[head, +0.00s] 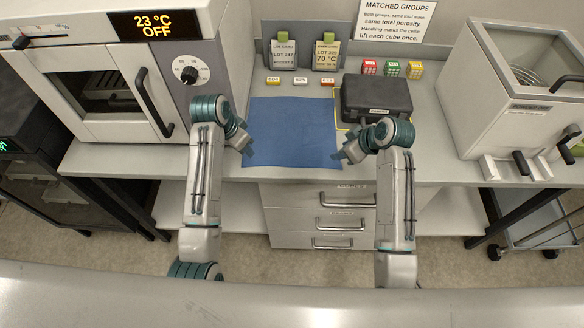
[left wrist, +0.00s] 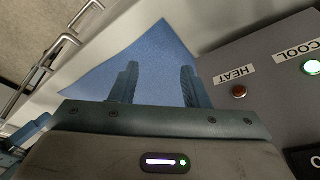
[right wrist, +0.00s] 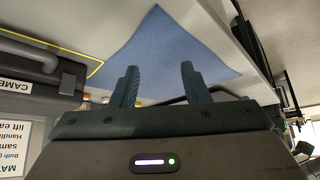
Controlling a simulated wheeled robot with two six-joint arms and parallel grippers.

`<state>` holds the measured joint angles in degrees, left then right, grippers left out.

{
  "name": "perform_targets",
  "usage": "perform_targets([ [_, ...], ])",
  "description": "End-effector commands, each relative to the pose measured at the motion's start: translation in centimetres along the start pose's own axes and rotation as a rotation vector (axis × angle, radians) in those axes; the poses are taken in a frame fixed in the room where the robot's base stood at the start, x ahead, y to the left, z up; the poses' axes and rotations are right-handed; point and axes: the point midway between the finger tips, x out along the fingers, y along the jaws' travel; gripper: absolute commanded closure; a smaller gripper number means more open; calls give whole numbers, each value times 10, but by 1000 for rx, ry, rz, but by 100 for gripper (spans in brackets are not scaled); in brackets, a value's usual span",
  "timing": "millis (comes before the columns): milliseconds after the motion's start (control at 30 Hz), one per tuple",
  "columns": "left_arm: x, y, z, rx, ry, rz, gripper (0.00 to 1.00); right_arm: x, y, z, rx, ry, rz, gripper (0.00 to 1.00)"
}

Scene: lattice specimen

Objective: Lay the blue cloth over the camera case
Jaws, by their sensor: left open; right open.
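The blue cloth (head: 290,130) lies flat on the bench, left of the camera case. The closed dark camera case (head: 377,98) stands on the bench inside a yellow outline; part of it shows in the right wrist view (right wrist: 35,75). My left gripper (head: 247,150) is open at the cloth's left edge; in the left wrist view the cloth (left wrist: 150,60) lies beyond its spread fingers (left wrist: 160,82). My right gripper (head: 339,158) is open at the cloth's near right corner; in the right wrist view the cloth (right wrist: 170,50) shows behind its fingers (right wrist: 160,85). Neither gripper visibly holds cloth.
An oven (head: 110,80) stands at left and a grey bath-like unit (head: 510,90) at right. Small labelled blocks (head: 300,81), two lot stands (head: 284,55) and several coloured cubes (head: 392,68) are at the back. Drawers (head: 320,195) are below the bench front.

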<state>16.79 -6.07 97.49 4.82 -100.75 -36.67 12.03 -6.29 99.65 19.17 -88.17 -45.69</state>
Motion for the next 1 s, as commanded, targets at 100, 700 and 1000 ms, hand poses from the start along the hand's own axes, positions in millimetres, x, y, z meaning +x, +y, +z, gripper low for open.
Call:
perform_targets([
  [100, 20, 0, 7, -2, -3, 1, 58, 17, 0, 12, 3, -3, -1, 58],
  [700, 56, 0, 18, -2, 0, -1, 58, 48, 0, 34, 2, -1, 1, 58],
  [1000, 59, 0, 19, -2, 0, -2, 63, 51, 0, 36, 2, -1, 2, 63],
])
